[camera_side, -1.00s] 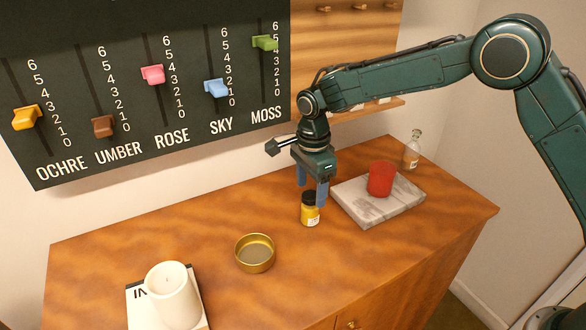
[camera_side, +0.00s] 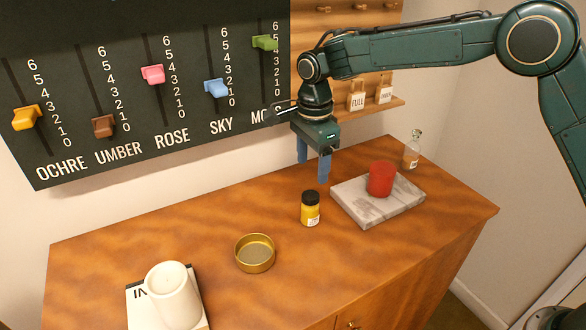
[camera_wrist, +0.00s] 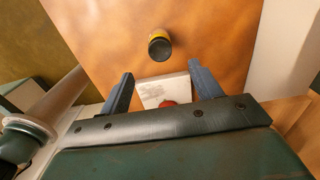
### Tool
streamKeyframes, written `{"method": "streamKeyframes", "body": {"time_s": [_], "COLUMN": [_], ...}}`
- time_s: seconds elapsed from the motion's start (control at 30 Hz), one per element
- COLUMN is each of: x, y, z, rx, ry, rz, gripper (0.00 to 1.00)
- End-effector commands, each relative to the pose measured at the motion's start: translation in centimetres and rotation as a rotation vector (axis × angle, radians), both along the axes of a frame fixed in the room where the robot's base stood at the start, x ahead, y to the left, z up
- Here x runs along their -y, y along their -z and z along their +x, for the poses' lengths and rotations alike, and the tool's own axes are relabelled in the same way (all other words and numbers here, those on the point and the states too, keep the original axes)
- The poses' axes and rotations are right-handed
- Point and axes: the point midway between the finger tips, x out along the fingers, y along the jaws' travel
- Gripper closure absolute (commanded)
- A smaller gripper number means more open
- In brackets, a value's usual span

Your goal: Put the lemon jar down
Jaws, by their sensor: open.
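The lemon jar (camera_side: 310,210), yellow with a black lid and a small label, stands upright on the wooden table, just left of the marble slab. In the wrist view the jar (camera_wrist: 160,46) shows from above, beyond the fingertips. My gripper (camera_side: 313,170) is open and empty above the jar, with its blue fingers apart and clear of the lid. In the wrist view my gripper (camera_wrist: 160,78) has nothing between its fingers.
A marble slab (camera_side: 368,213) bears a red cup (camera_side: 381,179). A corked glass bottle (camera_side: 412,149) stands behind it. A brass dish (camera_side: 255,253) and a white mug (camera_side: 172,296) stand to the left. A slider board (camera_side: 150,85) hangs behind. Bare table lies around the jar.

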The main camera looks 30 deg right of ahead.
Motion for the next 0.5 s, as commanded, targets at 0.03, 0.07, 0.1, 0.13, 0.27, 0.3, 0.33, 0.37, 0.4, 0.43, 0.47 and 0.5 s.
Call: {"method": "streamKeyframes", "body": {"time_s": [0.03, 0.07, 0.1, 0.13, 0.27, 0.3, 0.33, 0.37, 0.4, 0.43, 0.47, 0.5], "x": [0.0, 0.0, 0.0, 0.0, 0.2, 0.4, 0.5, 0.7, 1.0, 1.2, 1.5, 1.9], "y": [0.0, 0.0, 0.0, 0.0, -0.4, -0.7, -1.0, -1.3, -1.8, -2.2, -2.7, -3.3], "z": [0.0, 0.0, 0.0, 0.0, -0.1, -0.2, -0.4, -0.5, -0.7, -0.9, -1.2, -1.5], "rx": [0.000, 0.000, 0.000, 0.000, 0.006, 0.009, 0.012, 0.014, 0.021, 0.026, 0.031, 0.039], "ry": [0.000, 0.000, 0.000, 0.000, -0.012, -0.021, -0.028, -0.038, -0.054, -0.069, -0.085, -0.110], "rz": [0.000, 0.000, 0.000, 0.000, 0.002, 0.003, 0.004, 0.004, 0.006, 0.007, 0.008, 0.010], "gripper": [0.36, 0.36, 0.36, 0.36, 0.36, 0.36, 0.36, 0.36, 0.36, 0.36, 0.36, 0.36]}}
